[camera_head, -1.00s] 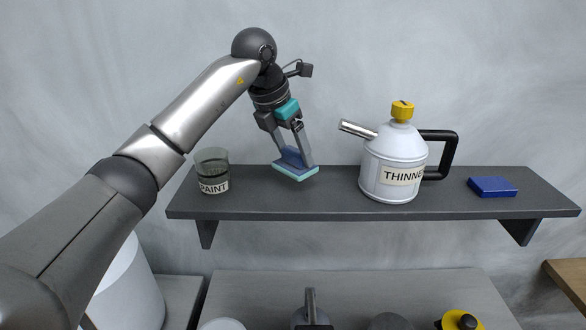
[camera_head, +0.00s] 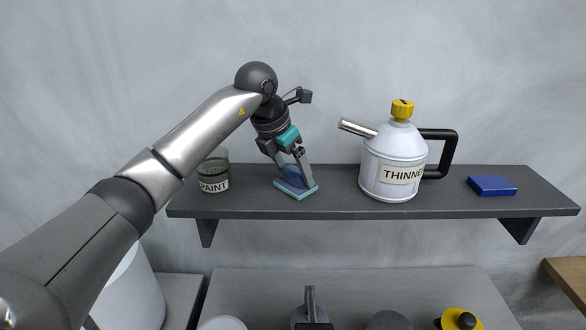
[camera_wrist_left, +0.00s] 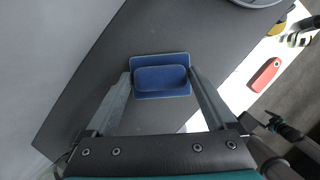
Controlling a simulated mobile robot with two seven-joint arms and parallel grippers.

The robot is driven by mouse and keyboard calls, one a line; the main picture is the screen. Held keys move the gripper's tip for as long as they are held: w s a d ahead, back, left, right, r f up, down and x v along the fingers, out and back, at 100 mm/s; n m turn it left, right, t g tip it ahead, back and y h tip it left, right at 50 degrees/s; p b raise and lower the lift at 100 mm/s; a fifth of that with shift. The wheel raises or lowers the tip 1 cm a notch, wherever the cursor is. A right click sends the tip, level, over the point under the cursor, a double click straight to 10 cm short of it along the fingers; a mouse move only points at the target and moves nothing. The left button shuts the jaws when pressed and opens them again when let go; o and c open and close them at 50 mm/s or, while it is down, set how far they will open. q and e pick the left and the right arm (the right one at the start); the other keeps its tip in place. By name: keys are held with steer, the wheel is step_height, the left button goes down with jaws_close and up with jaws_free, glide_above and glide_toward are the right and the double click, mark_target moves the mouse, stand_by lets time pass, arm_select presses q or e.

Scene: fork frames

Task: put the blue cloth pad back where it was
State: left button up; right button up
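My left gripper (camera_head: 295,182) is shut on a blue pad (camera_head: 296,187) with a pale teal edge, over the shelf between the paint jar and the thinner can. In the left wrist view the pad (camera_wrist_left: 160,62) shows a wide base and a raised block, with a fingertip against each side of the block. The pad lies low and nearly level at the shelf top; whether its whole underside touches is hard to tell. A second, plain blue block (camera_head: 492,186) lies on the shelf's right part.
The dark shelf (camera_head: 460,200) holds a glass paint jar (camera_head: 214,180) to the left of the gripper and a white thinner can (camera_head: 393,165) with spout to the right. Bare shelf lies between can and blue block. A lower table (camera_head: 370,285) stands below.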

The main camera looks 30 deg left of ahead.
arm_select(q)
steer(key=shift+o, duration=0.6)
steer(key=shift+r, duration=0.1)
steer(key=shift+r, duration=0.25)
steer(key=b+v, duration=0.1)
steer(key=v, duration=1)
steer(key=shift+r, duration=0.3)
steer(key=shift+s, duration=0.1)
